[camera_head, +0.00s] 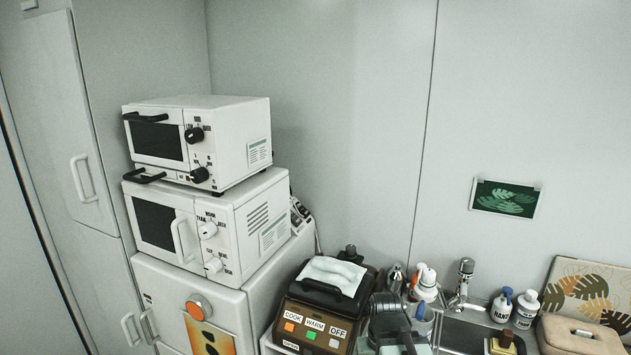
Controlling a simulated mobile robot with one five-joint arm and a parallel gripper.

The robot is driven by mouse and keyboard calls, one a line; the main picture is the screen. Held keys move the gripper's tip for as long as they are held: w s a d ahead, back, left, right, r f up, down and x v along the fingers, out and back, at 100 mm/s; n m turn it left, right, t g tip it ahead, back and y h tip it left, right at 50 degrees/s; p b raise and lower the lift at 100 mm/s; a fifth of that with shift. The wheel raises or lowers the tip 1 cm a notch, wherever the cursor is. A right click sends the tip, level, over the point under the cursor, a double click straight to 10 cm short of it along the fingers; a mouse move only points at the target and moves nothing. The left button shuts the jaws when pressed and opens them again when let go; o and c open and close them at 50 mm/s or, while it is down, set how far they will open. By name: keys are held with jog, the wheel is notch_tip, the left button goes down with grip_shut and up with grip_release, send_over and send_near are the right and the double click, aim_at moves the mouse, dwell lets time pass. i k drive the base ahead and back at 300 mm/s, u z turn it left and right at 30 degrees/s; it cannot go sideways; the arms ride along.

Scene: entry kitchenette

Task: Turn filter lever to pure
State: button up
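A chrome faucet (461,284) with a grey cylindrical top stands at the back edge of the sink (462,333), low and right of centre. It is small in this view. I cannot make out a filter lever on it, any "pure" marking, or which way a lever points.
A rice cooker (320,312) with cook, warm and off labels stands left of the sink. Bottles (525,308) and a tan box (578,337) stand right of the faucet. Two stacked ovens (255,215) are at left.

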aim_at(420, 310)
jog(key=u, duration=1.2)
jog(key=k, duration=1.4)
jog(key=u, duration=0.3)
jog(key=i, duration=1)
jog(key=u, duration=0.05)
